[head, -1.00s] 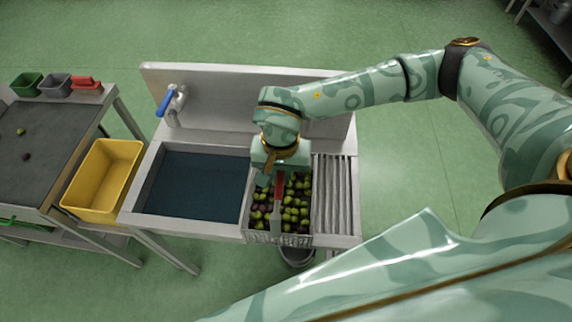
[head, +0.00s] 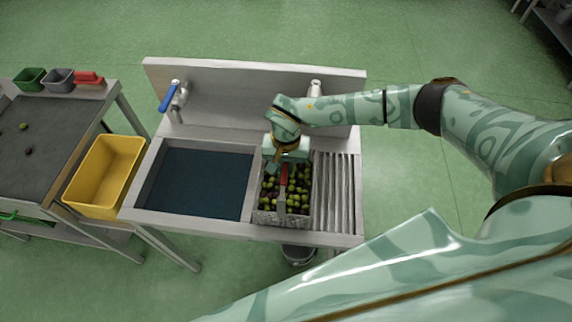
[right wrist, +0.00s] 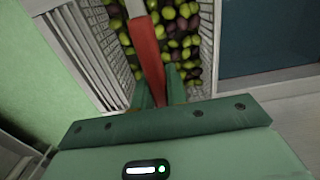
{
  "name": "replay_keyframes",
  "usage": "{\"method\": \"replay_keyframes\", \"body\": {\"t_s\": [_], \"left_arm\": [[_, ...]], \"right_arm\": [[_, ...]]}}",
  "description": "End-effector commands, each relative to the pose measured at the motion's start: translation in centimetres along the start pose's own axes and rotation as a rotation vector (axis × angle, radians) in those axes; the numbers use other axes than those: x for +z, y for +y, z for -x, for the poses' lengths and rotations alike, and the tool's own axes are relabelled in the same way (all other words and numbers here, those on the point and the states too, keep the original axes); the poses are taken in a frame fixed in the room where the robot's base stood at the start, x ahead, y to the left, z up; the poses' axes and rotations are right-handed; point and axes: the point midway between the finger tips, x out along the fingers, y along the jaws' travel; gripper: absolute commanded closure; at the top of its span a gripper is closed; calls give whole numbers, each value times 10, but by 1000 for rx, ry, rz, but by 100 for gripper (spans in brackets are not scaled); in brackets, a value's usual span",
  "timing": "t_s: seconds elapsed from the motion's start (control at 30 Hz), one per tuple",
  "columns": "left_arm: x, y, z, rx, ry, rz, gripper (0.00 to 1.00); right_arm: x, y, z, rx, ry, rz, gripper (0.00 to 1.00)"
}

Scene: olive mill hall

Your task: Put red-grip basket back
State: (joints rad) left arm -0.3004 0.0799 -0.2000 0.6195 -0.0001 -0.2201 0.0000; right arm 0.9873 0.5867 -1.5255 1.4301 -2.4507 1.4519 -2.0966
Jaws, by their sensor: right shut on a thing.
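The red-grip basket (head: 284,219) is a pale mesh basket full of green and dark olives. It is at the sink unit (head: 148,190), between the dark basin and the ribbed drainboard. Its red grip (head: 284,175) sits on a grey handle over the olives. My right gripper (head: 285,164) is shut on the red grip. The right wrist view shows the red grip (right wrist: 148,60) between the green fingers and the mesh wall (right wrist: 88,45) beside it. Whether the basket's bottom touches the sink is hidden. My left gripper is not in view.
The dark basin (head: 200,182) lies left of the basket, the ribbed drainboard (head: 334,190) right. A blue-handled tap (head: 174,98) stands behind the basin. A yellow bin (head: 104,178) is left, near a dark-topped table (head: 40,150). A bucket (head: 298,254) is below the sink's front.

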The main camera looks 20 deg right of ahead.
Motion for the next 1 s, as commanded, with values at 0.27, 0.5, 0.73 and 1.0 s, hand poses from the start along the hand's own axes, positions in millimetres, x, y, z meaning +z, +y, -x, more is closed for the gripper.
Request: {"method": "replay_keyframes", "body": {"t_s": [0.27,0.5,0.73,1.0], "left_arm": [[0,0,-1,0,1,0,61],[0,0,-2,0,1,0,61],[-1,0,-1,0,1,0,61],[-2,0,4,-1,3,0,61]], "right_arm": [[-1,-1,1,-4,2,0,100],[0,0,-2,-1,1,0,64],[0,0,-1,-1,1,0,64],[-2,-1,42,-4,6,1,64]]}}
